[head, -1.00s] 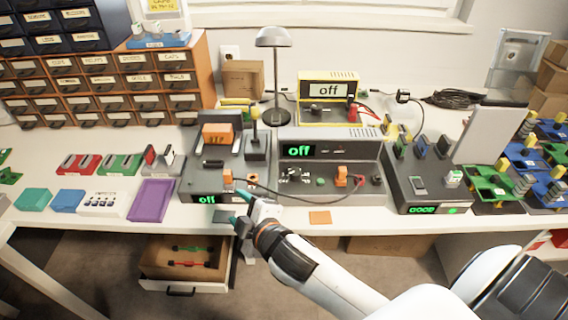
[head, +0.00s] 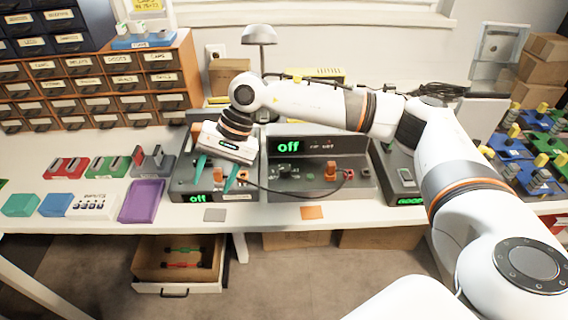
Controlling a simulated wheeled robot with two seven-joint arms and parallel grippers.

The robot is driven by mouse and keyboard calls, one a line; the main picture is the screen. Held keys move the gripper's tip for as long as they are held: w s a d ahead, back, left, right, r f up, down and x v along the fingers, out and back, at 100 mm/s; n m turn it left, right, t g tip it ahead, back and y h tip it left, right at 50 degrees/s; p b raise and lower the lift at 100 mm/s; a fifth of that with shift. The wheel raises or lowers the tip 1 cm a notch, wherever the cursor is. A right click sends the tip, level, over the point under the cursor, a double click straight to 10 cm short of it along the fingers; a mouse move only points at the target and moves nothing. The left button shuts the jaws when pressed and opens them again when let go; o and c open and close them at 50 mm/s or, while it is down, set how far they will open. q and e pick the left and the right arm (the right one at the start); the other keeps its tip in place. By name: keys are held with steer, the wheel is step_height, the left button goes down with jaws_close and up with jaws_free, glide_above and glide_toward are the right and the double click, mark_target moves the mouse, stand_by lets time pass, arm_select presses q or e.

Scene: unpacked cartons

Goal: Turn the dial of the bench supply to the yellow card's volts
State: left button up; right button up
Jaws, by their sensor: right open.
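Two units could be the bench supply, and I cannot tell which. The grey unit (head: 309,188) in the middle shows a green "off" and has small controls on its front. A yellow-framed unit (head: 331,73) stands behind it, mostly hidden by my right arm. A yellow card (head: 148,5) is at the top edge, cut off, its writing too small to read. My left gripper is out of view.
A dark cable runs across the front of the grey units. A lamp (head: 260,35) stands behind. A purple tray (head: 142,201) and small boxes lie left. A grey square (head: 215,214) and an orange square (head: 312,212) lie at the bench's front edge. A drawer (head: 178,288) stands open below.

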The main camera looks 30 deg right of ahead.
mark_target(285, 167)
steer(key=w+d+r+n+h, duration=0.1)
steer(key=d+r+h, duration=0.15)
steer(key=d, duration=0.65)
steer(key=d+r+n+h, duration=0.15)
steer(key=d+h, duration=0.25)
steer(key=d, duration=0.5)
steer(key=shift+m, duration=0.35)
step_height(285, 167, down, 12)
steer(key=shift+w+d+r, duration=0.1)
steer(key=shift+r, duration=0.15)
steer(key=shift+c, duration=0.4)
steer(key=c, duration=0.9)
